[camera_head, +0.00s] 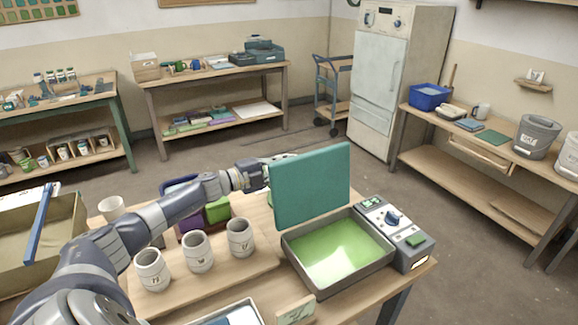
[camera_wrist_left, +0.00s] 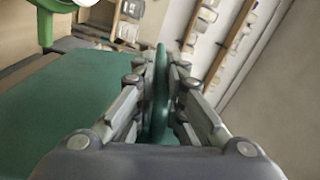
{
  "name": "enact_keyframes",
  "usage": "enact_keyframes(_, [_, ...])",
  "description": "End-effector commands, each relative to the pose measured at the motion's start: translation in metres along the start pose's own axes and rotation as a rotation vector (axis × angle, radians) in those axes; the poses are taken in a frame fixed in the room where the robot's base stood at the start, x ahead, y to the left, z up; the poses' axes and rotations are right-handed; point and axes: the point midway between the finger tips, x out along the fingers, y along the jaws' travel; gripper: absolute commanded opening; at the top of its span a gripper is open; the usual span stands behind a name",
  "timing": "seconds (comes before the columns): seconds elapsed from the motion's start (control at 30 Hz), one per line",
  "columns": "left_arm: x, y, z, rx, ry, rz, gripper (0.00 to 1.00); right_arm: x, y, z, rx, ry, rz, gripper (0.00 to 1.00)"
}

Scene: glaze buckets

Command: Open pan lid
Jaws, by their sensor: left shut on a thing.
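The pan (camera_head: 338,249) is a grey rectangular pan with a bright green inside, at the front right of the near table. Its teal lid (camera_head: 312,186) stands upright, raised at the back of the pan, so the inside shows. My left gripper (camera_head: 268,170) is behind the lid at its upper left in the head view, and its fingers are mostly hidden there. In the left wrist view, my left gripper (camera_wrist_left: 161,95) is shut on a green edge or handle of the lid (camera_wrist_left: 75,115). My right gripper is not in view.
A grey control box (camera_head: 396,226) with a blue knob adjoins the pan's right side. Three pale cups (camera_head: 198,252) stand on a board left of the pan, with green and purple containers (camera_head: 217,210) behind. A small card (camera_head: 296,310) stands at the front edge.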

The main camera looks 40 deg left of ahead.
Motion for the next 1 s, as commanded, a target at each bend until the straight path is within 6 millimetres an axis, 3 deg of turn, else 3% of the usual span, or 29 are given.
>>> enact_keyframes(0.2, [-0.001, -0.004, 0.005, 0.009, -0.014, -0.004, 0.0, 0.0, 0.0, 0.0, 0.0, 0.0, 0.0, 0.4])
enact_keyframes(0.23, [-0.001, -0.004, 0.005, 0.009, -0.014, -0.004, 0.15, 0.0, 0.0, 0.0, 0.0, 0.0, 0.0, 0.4])
enact_keyframes(0.3, [-0.001, -0.004, 0.005, 0.009, -0.015, -0.005, 0.31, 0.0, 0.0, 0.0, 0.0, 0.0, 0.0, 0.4])
enact_keyframes(0.8, [-0.001, -0.002, 0.002, 0.004, -0.007, -0.002, 0.31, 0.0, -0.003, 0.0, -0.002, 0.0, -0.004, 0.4])
enact_keyframes(1.0, [-0.012, 0.0, 0.002, 0.003, -0.007, 0.001, 0.31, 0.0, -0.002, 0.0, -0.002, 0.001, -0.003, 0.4])
